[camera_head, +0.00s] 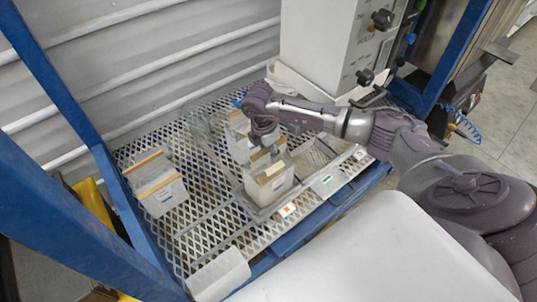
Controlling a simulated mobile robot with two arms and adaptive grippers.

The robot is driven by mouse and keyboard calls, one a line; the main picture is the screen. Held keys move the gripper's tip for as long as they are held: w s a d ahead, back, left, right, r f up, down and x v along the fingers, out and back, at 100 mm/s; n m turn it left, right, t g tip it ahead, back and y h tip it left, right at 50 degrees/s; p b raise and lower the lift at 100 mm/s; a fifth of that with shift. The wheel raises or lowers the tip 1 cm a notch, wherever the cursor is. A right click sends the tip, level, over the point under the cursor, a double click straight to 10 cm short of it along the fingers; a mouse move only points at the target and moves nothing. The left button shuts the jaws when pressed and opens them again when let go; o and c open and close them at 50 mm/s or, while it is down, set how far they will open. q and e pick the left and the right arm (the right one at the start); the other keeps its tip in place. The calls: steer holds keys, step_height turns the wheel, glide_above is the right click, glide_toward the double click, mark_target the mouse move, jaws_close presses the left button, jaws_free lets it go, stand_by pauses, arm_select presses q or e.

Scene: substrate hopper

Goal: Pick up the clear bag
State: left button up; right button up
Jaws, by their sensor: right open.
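Several pale, see-through bags or boxes stand on a metal mesh shelf (192,235). Another with tan edges (160,188) stands at the left. A faint, clear item (198,126) is at the back left. I cannot tell which of these is the clear bag. My right gripper (268,150) is open, pointing down just above the middle one; its fingertips are small and hard to separate from it.
Blue frame posts (62,95) and a blue front rail (325,212) bound the shelf. A white block (218,275) sits at the front left. Bare mesh lies between the left and middle containers.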

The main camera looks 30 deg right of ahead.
steer(key=shift+f, duration=0.25)
stand_by(0.3)
jaws_close()
stand_by(0.5)
